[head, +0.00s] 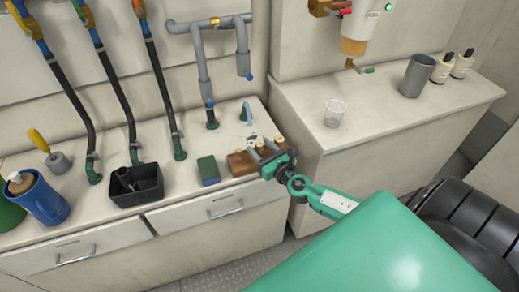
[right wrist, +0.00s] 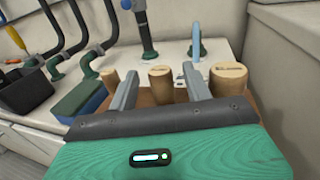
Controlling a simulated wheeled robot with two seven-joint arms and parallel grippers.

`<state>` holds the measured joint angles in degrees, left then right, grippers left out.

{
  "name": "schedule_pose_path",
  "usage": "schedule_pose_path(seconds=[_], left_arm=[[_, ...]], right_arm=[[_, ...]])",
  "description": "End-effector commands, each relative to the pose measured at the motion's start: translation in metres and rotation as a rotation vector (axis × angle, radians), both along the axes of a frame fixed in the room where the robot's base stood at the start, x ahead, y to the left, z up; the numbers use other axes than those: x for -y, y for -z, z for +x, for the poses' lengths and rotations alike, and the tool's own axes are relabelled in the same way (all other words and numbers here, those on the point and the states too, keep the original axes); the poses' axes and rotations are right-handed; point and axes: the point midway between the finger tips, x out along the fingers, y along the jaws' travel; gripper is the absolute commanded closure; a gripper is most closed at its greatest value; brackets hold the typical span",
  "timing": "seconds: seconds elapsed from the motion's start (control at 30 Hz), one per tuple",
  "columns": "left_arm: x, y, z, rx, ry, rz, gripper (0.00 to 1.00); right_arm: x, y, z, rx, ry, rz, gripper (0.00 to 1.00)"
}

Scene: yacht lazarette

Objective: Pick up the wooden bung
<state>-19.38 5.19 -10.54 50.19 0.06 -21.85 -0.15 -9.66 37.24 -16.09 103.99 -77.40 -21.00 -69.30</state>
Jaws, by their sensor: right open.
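Three light wooden bungs stand in a brown block on the left counter. In the right wrist view, the left bung (right wrist: 110,80) is short, the middle bung (right wrist: 161,82) shows between my fingers, and the right bung (right wrist: 228,80) is widest. The brown block (head: 240,164) is partly hidden by my right gripper (head: 262,149) in the head view. My right gripper also shows in its wrist view (right wrist: 160,70); it is open, with one finger on each side of the middle bung. I cannot tell whether they touch. My left gripper is out of view.
A green and blue sponge (head: 208,171) lies left of the block. Pipes and hoses rise behind. A clear cup (head: 334,113) and a grey tumbler (head: 417,76) stand on the right counter.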

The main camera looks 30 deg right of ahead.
Motion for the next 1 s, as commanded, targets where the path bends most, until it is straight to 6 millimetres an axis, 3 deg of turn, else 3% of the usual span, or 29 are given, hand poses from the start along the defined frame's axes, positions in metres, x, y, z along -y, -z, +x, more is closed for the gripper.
schedule_pose_path(seconds=[0.23,0.53,0.57,0.8,1.0], left_arm=[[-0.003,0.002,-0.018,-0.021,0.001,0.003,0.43],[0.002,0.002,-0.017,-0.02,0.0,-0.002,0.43],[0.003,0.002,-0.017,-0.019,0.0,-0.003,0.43],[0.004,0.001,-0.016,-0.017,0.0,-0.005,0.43],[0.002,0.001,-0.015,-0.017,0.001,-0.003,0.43]], right_arm=[[0.0,-0.004,0.028,0.002,0.001,0.001,0.5],[0.0,-0.002,0.032,0.0,0.0,0.001,0.5],[0.0,-0.002,0.032,0.0,0.0,0.001,0.52],[0.0,-0.003,0.032,0.0,0.0,0.001,0.97],[0.0,-0.003,0.032,0.001,0.0,0.001,0.97]])
